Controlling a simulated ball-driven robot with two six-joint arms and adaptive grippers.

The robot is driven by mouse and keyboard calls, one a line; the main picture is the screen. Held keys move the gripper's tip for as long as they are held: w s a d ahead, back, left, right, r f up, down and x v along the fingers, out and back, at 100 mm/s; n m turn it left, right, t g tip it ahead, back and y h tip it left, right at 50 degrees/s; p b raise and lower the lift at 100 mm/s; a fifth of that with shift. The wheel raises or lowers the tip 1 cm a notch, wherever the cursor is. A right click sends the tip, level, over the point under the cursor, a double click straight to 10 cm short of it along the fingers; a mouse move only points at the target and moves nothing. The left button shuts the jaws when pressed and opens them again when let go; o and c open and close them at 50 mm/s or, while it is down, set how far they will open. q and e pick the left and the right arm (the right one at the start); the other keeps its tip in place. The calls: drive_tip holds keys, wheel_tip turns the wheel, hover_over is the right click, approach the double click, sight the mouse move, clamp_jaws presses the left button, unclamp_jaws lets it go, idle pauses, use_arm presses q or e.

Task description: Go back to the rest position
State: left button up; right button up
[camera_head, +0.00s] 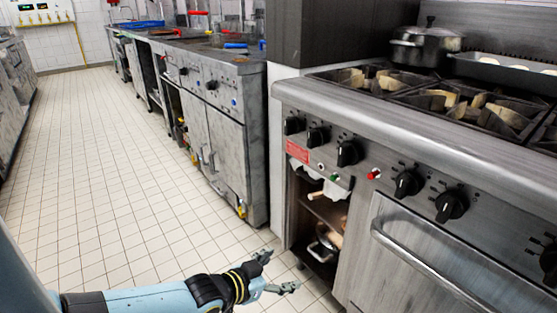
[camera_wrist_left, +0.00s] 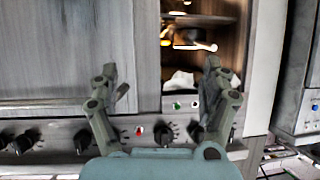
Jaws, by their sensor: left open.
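My left gripper (camera_head: 276,272) comes in from the bottom left of the head view, low over the tiled floor and in front of the stove. Its fingers are spread apart with nothing between them. In the left wrist view the two fingers of the left gripper (camera_wrist_left: 161,90) also stand wide apart, with the stove's front panel and open compartment behind them. My right gripper is in neither view.
The stove (camera_head: 420,130) fills the right side, with knobs, an oven handle (camera_head: 425,265) and an open compartment (camera_head: 322,215) holding pans. A pot (camera_head: 425,47) stands on top. A grey counter (camera_head: 225,130) runs along the back. The tiled floor (camera_head: 110,180) at left is clear.

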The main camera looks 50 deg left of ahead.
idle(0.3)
use_arm(q)
drive_tip(key=s+d+f+g, duration=0.3)
drive_tip(key=s+f+g, duration=0.3)
drive_tip(key=s+f, duration=1)
drive_tip(key=s+d+f+g, duration=0.1)
drive_tip(key=s+f+g, duration=0.2)
drive_tip(key=s, duration=0.7)
drive_tip(key=s+d+f+g, duration=0.2)
drive_tip(key=s+f+g, duration=0.1)
drive_tip(key=s, duration=0.8)
drive_tip(key=shift+s+m, duration=0.15)
drive_tip(key=shift+m, duration=0.15)
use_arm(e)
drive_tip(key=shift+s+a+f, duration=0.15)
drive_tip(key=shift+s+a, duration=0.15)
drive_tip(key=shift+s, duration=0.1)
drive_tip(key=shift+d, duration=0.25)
